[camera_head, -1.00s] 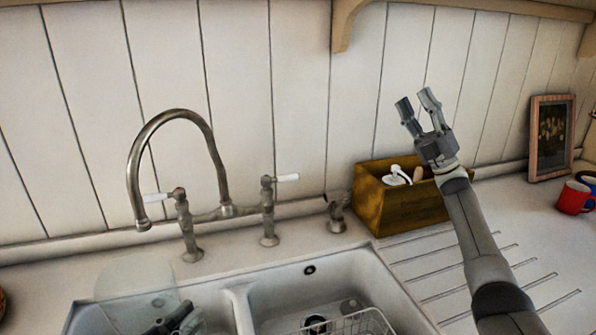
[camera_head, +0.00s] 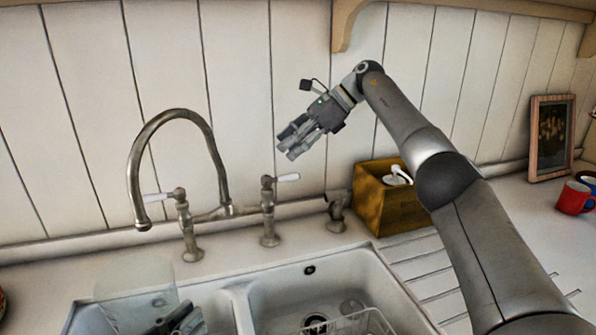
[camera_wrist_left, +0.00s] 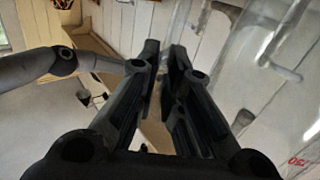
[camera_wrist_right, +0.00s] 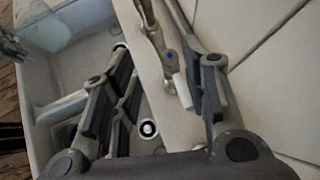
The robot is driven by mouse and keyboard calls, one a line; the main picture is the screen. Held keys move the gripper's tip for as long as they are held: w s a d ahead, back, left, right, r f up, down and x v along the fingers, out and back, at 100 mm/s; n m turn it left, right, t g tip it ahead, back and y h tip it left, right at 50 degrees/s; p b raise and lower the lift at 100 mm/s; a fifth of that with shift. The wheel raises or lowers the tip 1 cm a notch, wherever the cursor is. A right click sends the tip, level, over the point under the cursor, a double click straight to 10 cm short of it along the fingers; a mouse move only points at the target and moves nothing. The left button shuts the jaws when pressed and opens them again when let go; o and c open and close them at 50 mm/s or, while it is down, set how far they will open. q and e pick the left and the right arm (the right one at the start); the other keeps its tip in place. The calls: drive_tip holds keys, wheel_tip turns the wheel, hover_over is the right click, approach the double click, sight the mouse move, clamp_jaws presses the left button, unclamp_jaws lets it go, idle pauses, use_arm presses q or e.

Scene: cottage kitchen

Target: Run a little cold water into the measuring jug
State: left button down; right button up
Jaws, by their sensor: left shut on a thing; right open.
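The clear measuring jug (camera_head: 118,288) is at the left basin, under the curved spout (camera_head: 143,222). It fills the right of the left wrist view (camera_wrist_left: 235,65), with red marking low down. My left gripper (camera_head: 178,318) is shut on the jug. The tap has two white levers. The left one (camera_head: 156,197) has a red mark; the right one (camera_head: 287,178) has a blue mark on its post in the right wrist view (camera_wrist_right: 183,90). My right gripper (camera_head: 290,140) is open and empty, above the right lever and pointing down-left. No water stream shows.
A wooden box (camera_head: 400,218) with a white-topped bottle stands right of the tap, partly behind my right arm. A wire rack (camera_head: 350,325) sits in the right basin. A red mug (camera_head: 573,198) and picture frame (camera_head: 551,137) are far right. The wall is close behind the tap.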

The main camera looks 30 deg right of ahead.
sight(297, 174)
drive_tip(key=s+d+r+n+g+h, duration=0.1)
drive_tip(key=s+d+r+h, duration=0.1)
drive_tip(key=d+h, duration=0.35)
drive_tip(key=shift+y, duration=0.25)
drive_tip(key=x, duration=1.2)
drive_tip(key=shift+w+d, duration=0.15)
drive_tip(key=shift+d, duration=0.25)
clamp_jaws()
